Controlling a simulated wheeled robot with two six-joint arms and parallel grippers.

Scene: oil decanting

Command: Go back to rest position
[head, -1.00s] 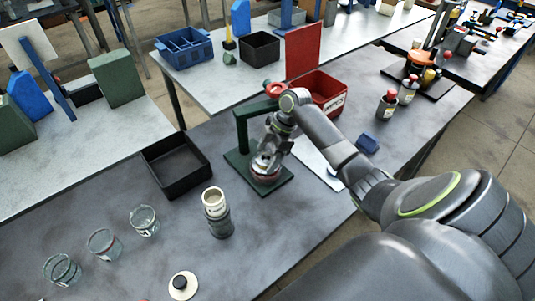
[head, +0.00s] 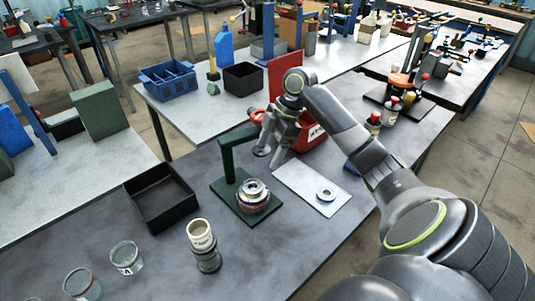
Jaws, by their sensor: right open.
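My right gripper (head: 268,156) is open, its jaws pointing down, with nothing visible between them. It is raised beside the upright of the green stand (head: 228,165), in front of the red bin (head: 312,134). My right arm comes in from the right. My left gripper is not in view.
A white sheet (head: 297,187) with a metal ring (head: 325,194) lies right of the stand. A black tray (head: 160,198), a cream-topped canister (head: 203,248) and glass beakers (head: 126,257) stand on the left.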

